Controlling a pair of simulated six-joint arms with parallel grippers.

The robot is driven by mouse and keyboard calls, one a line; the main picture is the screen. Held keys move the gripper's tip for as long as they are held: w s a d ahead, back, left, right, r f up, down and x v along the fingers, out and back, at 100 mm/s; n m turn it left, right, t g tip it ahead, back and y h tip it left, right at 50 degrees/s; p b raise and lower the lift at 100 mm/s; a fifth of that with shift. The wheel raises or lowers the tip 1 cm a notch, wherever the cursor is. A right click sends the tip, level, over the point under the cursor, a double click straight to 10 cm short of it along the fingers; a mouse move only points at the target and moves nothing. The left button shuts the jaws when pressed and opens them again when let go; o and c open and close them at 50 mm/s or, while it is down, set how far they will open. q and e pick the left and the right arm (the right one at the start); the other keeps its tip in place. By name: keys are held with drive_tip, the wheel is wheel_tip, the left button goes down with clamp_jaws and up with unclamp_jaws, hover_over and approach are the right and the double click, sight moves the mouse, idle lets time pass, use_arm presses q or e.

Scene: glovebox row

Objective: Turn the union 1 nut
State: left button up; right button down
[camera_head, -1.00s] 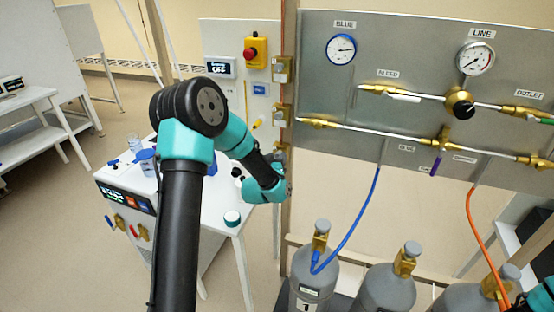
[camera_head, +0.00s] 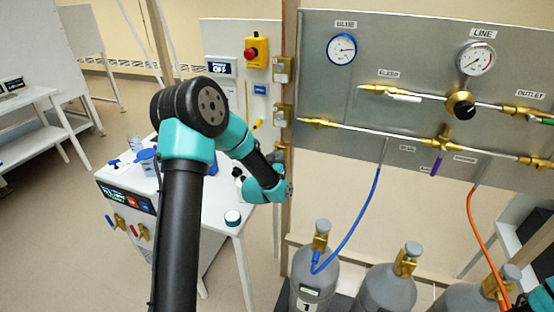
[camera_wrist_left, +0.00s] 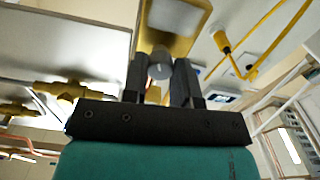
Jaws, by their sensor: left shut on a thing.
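My left gripper (camera_wrist_left: 160,80) has its two dark fingers closed around a grey round piece (camera_wrist_left: 159,65) in the left wrist view. A brass holder with a pale square face (camera_wrist_left: 180,16) is just beyond the fingers. I cannot tell whether the grey piece is the union 1 nut. In the head view my left wrist is at the post left of the grey panel (camera_head: 345,95), and its fingertips are hidden. Brass fittings sit on the panel's lower pipe, one at its left end (camera_head: 316,122) and one near the middle (camera_head: 445,138). They are apart from my left wrist.
Two more brass holders (camera_head: 283,70) are on the post above my wrist. A red stop button (camera_head: 250,52) is on the board to the left. A white cart (camera_head: 222,208) stands below my arm. Several gas cylinders (camera_head: 385,290) with hoses stand below the panel.

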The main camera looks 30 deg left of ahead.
use_arm(q)
drive_tip(key=shift+m, duration=2.1)
drive_tip(key=o, duration=0.9)
drive_tip(key=shift+s, duration=0.1)
